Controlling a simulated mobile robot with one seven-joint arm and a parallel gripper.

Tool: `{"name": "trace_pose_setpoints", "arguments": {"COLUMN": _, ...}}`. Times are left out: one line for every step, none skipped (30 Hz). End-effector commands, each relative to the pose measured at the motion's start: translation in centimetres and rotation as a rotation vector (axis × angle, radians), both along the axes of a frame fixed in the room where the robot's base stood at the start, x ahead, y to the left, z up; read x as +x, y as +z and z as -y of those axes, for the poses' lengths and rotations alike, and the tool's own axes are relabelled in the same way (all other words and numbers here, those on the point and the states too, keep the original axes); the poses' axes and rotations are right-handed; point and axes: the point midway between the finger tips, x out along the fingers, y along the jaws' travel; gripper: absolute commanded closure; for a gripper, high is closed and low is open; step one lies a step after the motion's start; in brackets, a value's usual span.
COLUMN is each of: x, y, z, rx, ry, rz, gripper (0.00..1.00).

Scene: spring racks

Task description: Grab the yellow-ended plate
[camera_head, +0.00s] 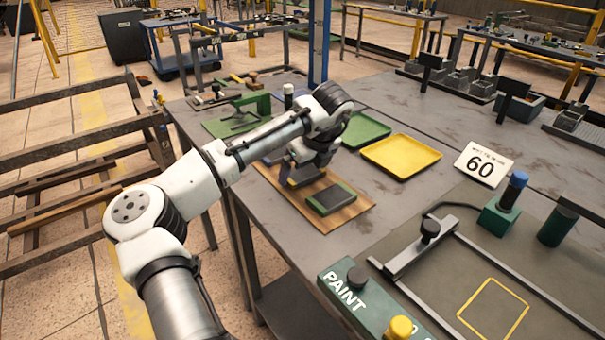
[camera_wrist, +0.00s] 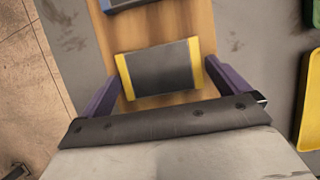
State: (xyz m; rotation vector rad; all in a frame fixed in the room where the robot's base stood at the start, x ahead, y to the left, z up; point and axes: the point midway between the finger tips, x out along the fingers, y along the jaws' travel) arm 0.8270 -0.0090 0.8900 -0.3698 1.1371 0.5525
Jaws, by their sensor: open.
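The yellow-ended plate (camera_wrist: 160,68) is a dark rectangular plate with a yellow strip at each end. It lies flat on a wooden board (camera_wrist: 140,30). My gripper (camera_wrist: 163,74) is open, with one purple finger beyond each yellow end and no clear contact. In the head view my gripper (camera_head: 303,172) is low over the board (camera_head: 341,219). The dark plate (camera_head: 308,177) under it there is partly covered, and its end colours are hard to make out.
A green-ended plate (camera_head: 331,199) lies on the board's near part. A blue-edged plate (camera_wrist: 125,3) shows at the wrist view's top edge. A green tray (camera_head: 363,131) and a yellow tray (camera_head: 401,156) sit to the right. A PAINT fixture (camera_head: 345,292) stands nearer.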

Motion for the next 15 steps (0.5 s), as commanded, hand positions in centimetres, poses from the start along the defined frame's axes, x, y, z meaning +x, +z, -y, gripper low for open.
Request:
{"name": "trace_pose_setpoints", "arguments": {"x": 0.00, "y": 0.01, "z": 0.00, "rx": 0.000, "ry": 0.000, "rz": 0.000, "gripper": 0.00}}
{"name": "trace_pose_setpoints", "arguments": {"x": 0.00, "y": 0.01, "z": 0.00, "rx": 0.000, "ry": 0.000, "rz": 0.000, "gripper": 0.00}}
{"name": "trace_pose_setpoints", "arguments": {"x": -0.01, "y": 0.02, "z": 0.00, "rx": 0.000, "ry": 0.000, "rz": 0.000, "gripper": 0.05}}
{"name": "trace_pose_setpoints", "arguments": {"x": 0.00, "y": 0.02, "z": 0.01, "rx": 0.000, "ry": 0.000, "rz": 0.000, "gripper": 0.09}}
{"name": "trace_pose_setpoints", "arguments": {"x": 0.00, "y": 0.03, "z": 0.01, "rx": 0.000, "ry": 0.000, "rz": 0.000, "gripper": 0.13}}
{"name": "trace_pose_setpoints", "arguments": {"x": -0.01, "y": 0.03, "z": 0.01, "rx": 0.000, "ry": 0.000, "rz": 0.000, "gripper": 0.18}}
{"name": "trace_pose_setpoints", "arguments": {"x": 0.00, "y": 0.03, "z": 0.01, "rx": 0.000, "ry": 0.000, "rz": 0.000, "gripper": 0.22}}
{"name": "trace_pose_setpoints", "arguments": {"x": -0.01, "y": 0.04, "z": 0.02, "rx": 0.000, "ry": 0.000, "rz": 0.000, "gripper": 0.26}}
{"name": "trace_pose_setpoints", "arguments": {"x": -0.01, "y": 0.04, "z": 0.02, "rx": 0.000, "ry": 0.000, "rz": 0.000, "gripper": 0.31}}
{"name": "trace_pose_setpoints", "arguments": {"x": -0.01, "y": 0.04, "z": 0.02, "rx": 0.000, "ry": 0.000, "rz": 0.000, "gripper": 0.35}}
{"name": "trace_pose_setpoints", "arguments": {"x": -0.01, "y": 0.05, "z": 0.02, "rx": 0.000, "ry": 0.000, "rz": 0.000, "gripper": 0.39}}
{"name": "trace_pose_setpoints", "arguments": {"x": -0.01, "y": 0.05, "z": 0.02, "rx": 0.000, "ry": 0.000, "rz": 0.000, "gripper": 0.44}}
{"name": "trace_pose_setpoints", "arguments": {"x": -0.01, "y": 0.05, "z": 0.02, "rx": 0.000, "ry": 0.000, "rz": 0.000, "gripper": 0.48}}
{"name": "trace_pose_setpoints", "arguments": {"x": -0.01, "y": 0.05, "z": 0.02, "rx": 0.000, "ry": 0.000, "rz": 0.000, "gripper": 0.52}}
{"name": "trace_pose_setpoints", "arguments": {"x": -0.01, "y": 0.06, "z": 0.02, "rx": 0.000, "ry": 0.000, "rz": 0.000, "gripper": 0.56}}
